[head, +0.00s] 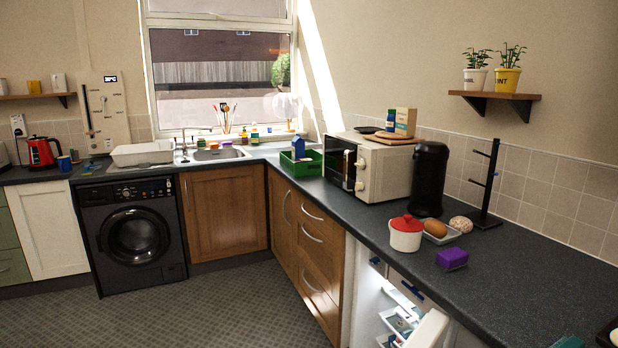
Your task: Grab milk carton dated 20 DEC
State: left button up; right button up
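A small blue carton-like item (298,147) stands in or behind the green crate (312,167) on the counter near the window corner. The fridge (388,322) under the right counter is open, with its white door (428,331) swung out at the bottom edge. Inside it are several small white and blue items (405,318), partly hidden by the counter and door. I cannot tell which of these things is a milk carton, and no date is readable. Neither of my grippers is in view.
On the right counter (540,290) stand a white microwave (390,168), a black bin-like canister (429,180), a red-lidded white pot (405,233), a tray with food (440,236), a purple block (452,258) and a black rack (488,190). The floor (200,316) is clear.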

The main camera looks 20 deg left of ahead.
aim_at(299, 144)
jog(key=j, duration=1.15)
jog(key=i+j+z, duration=0.1)
jog(key=j, duration=1)
jog(key=i+j, duration=0.7)
jog(key=j, duration=0.2)
jog(key=i+j+z, duration=0.1)
jog(key=i+j, duration=0.65)
jog(key=j, duration=0.15)
jog(key=i+j, duration=0.35)
jog(key=j+z, duration=0.05)
jog(key=j, duration=0.05)
